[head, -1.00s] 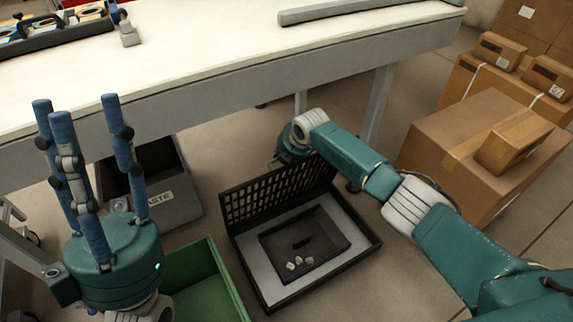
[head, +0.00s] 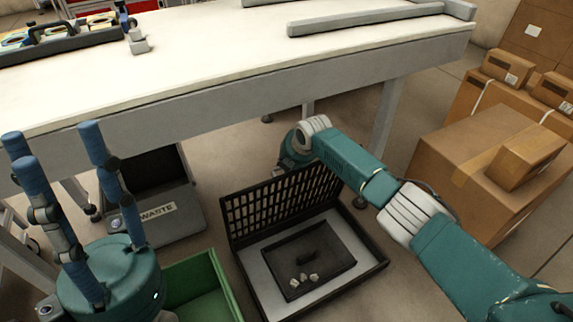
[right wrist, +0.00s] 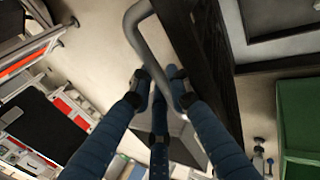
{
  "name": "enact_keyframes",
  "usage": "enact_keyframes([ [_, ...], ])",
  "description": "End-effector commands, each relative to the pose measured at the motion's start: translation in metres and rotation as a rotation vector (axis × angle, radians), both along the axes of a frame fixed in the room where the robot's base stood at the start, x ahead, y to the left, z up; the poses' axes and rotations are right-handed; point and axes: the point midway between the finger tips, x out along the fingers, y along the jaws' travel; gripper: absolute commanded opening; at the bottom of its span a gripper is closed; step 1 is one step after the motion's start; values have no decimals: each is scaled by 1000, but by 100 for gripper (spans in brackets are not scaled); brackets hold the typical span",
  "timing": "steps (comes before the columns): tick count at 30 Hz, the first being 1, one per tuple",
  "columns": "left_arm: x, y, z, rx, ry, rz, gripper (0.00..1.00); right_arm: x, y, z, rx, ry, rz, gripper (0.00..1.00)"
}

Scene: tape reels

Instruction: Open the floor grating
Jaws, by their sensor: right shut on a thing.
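The floor grating (head: 285,200) is a dark slotted panel raised steeply on edge at the back left of its dark floor frame (head: 372,268). The recess beneath is uncovered and shows a dark inner pit with several small pale lumps (head: 304,279). My right gripper is mostly hidden behind the raised grating in the head view. In the right wrist view its blue fingers (right wrist: 160,88) are shut on a grey bent handle (right wrist: 143,42) beside the dark panel edge (right wrist: 205,70). My left gripper (head: 52,140) is empty, its fingers pointing up and spread apart.
A green bin (head: 218,275) stands just left of the frame, and a grey waste bin (head: 185,222) behind it. A long white table (head: 230,65) spans the back. Cardboard boxes (head: 455,150) are stacked at the right.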

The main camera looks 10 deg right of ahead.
Motion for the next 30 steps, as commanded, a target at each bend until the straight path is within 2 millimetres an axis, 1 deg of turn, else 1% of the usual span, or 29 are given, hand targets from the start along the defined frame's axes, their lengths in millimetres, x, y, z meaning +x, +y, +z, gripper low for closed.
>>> enact_keyframes([
  [1,0,0,0,0,1,0,40,3,2,3,5,-12,1,0],
  [2,0,0,0,0,1,0,40,3,2,3,5,-12,1,18],
  [3,0,0,0,0,1,0,40,3,2,3,5,-12,1,26],
  [4,0,0,0,0,1,0,40,3,2,3,4,-11,1,32],
  [5,0,0,0,0,1,0,40,2,2,2,4,-10,1,35],
  [21,0,1,0,0,-1,2,40,-3,0,-3,2,4,1,35],
  [26,0,1,0,0,-1,1,40,-8,-2,8,2,2,2,35],
  [30,0,0,0,0,-1,1,40,-16,-6,27,2,-4,1,35],
])
